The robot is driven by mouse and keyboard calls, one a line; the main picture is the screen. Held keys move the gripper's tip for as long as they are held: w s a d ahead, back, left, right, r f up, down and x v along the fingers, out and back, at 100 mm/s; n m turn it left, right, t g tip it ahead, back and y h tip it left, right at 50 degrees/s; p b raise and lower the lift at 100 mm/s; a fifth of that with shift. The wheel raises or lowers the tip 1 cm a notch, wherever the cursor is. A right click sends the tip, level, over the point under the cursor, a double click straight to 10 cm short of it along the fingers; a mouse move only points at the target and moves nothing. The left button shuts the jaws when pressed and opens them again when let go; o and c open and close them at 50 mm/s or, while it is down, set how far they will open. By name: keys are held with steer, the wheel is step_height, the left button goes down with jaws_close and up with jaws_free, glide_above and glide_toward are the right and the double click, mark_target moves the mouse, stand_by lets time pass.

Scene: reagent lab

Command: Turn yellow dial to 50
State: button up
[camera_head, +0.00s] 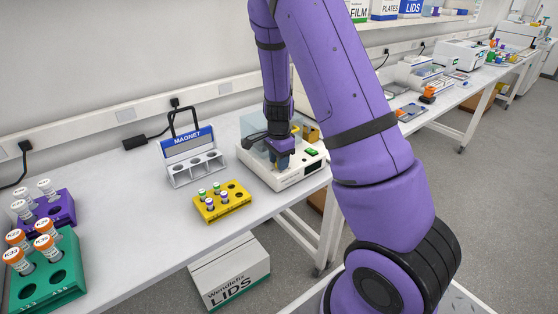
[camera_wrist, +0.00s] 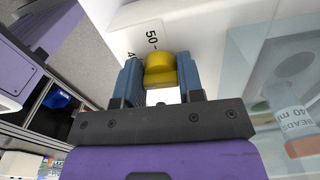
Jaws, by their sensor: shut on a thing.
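The yellow dial (camera_wrist: 160,68) sits between the two blue fingers of my gripper (camera_wrist: 160,85) in the wrist view. The fingers are shut on it from both sides. The number 50 (camera_wrist: 152,38) is printed on the white face beyond the dial, with part of another number to its left. I cannot tell the exact dial setting. In the head view my gripper (camera_head: 281,158) reaches down at the white device (camera_head: 290,178) on the bench, and my arm hides part of that device. The dial is not clearly visible there.
A yellow rack (camera_head: 236,206) with small vials and a MAGNET stand (camera_head: 193,165) are left of the device. Green (camera_head: 55,285) and purple (camera_head: 62,208) racks hold capped tubes at far left.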

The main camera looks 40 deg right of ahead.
steer(key=o, duration=0.9)
step_height(320, 180, up, 11)
steer(key=shift+f, duration=0.1)
steer(key=shift+c, duration=0.2)
